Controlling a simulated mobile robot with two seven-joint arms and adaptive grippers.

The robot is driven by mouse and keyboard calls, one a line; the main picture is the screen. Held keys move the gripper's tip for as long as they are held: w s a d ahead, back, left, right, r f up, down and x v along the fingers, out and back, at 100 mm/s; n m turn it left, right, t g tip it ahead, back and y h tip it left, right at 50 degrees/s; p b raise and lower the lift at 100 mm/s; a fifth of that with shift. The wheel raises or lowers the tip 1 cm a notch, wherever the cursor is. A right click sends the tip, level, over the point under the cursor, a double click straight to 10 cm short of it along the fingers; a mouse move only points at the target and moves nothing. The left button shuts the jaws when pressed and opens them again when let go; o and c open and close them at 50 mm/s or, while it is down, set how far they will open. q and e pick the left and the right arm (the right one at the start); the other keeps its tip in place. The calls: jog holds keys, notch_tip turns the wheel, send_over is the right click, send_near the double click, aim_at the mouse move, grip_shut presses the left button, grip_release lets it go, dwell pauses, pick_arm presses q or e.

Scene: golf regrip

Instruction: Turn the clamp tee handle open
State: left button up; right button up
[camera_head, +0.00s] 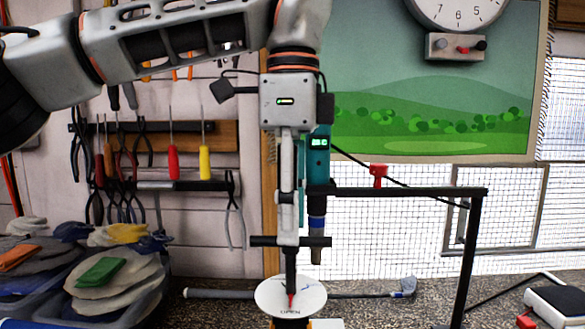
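The clamp tee handle (262,241) is a black crossbar on a dark upright stem. The stem stands over a white round dial plate (268,296) with the word OPEN at its near edge and a red pointer at its middle. My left gripper (288,240) points straight down, with its fingers at the middle of the crossbar. The fingers show edge-on, one behind the other, so I cannot tell whether they are closed on the bar. The crossbar lies across the picture from left to right. My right gripper is not in view.
A golf club (345,295) lies behind the dial plate. A teal power tool (317,165) hangs just right of my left gripper, near a black stand (430,191). Bins of gloves (105,275) stand at left.

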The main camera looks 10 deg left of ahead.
pick_arm(q)
notch_tip(320, 180, up, 8)
jog(key=shift+r, duration=0.2)
jog(key=shift+w, duration=0.1)
dwell(0.3)
